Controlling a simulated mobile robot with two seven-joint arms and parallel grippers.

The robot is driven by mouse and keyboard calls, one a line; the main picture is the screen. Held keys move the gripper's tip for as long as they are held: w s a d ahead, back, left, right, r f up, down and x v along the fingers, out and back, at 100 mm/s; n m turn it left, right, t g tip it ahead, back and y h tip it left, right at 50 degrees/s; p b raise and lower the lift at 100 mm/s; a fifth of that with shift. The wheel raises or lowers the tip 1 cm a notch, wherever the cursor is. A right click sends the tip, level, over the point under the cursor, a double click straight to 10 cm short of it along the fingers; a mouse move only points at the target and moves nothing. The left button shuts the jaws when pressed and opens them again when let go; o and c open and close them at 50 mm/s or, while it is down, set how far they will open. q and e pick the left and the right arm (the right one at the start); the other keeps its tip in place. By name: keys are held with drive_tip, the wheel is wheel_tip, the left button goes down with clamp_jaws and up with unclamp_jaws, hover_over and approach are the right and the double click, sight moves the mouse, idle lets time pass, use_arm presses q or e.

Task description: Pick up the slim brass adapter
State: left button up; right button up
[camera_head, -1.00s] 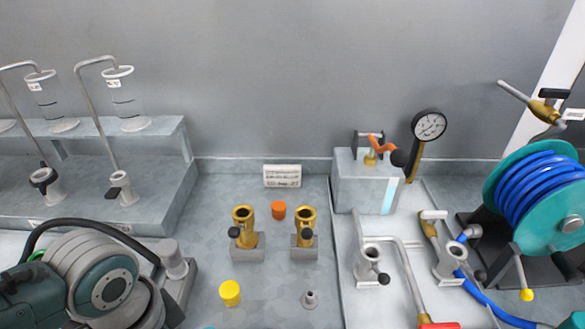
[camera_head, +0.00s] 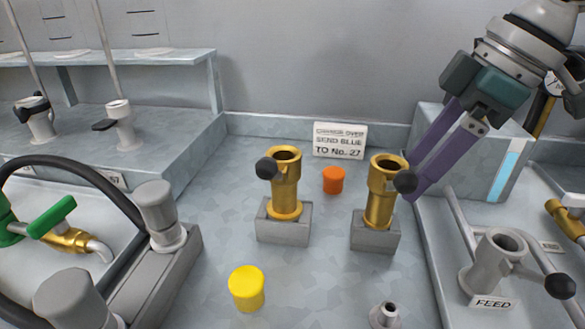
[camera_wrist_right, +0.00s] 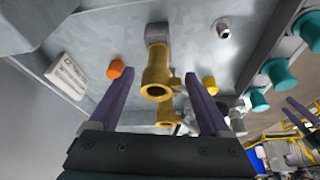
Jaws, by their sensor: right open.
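Two brass adapters stand upright in grey blocks: a left one (camera_head: 285,190) and a right one (camera_head: 381,205), each with a black ball knob. I cannot surely tell which is the slim one. My right gripper (camera_head: 412,178) is open, with purple fingers reaching down from the upper right beside the top of the right adapter. In the right wrist view, the right adapter (camera_wrist_right: 158,73) shows between the two spread fingers, with no grip visible. The left adapter (camera_wrist_right: 168,112) is partly hidden behind it.
An orange cap (camera_head: 333,180) sits between and behind the adapters, before a sign (camera_head: 340,141). A yellow cap (camera_head: 247,288) and a small grey fitting (camera_head: 384,315) are in front. A grey FEED socket (camera_head: 497,259) stands to the right. The bench between the adapters is clear.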

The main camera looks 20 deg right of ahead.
sight(386, 198)
drive_tip(key=b+x, duration=0.1)
drive_tip(key=x, duration=0.6)
drive_tip(key=shift+w+f, duration=0.1)
drive_tip(key=shift+w, duration=0.15)
drive_tip(key=shift+c, duration=0.2)
clamp_jaws()
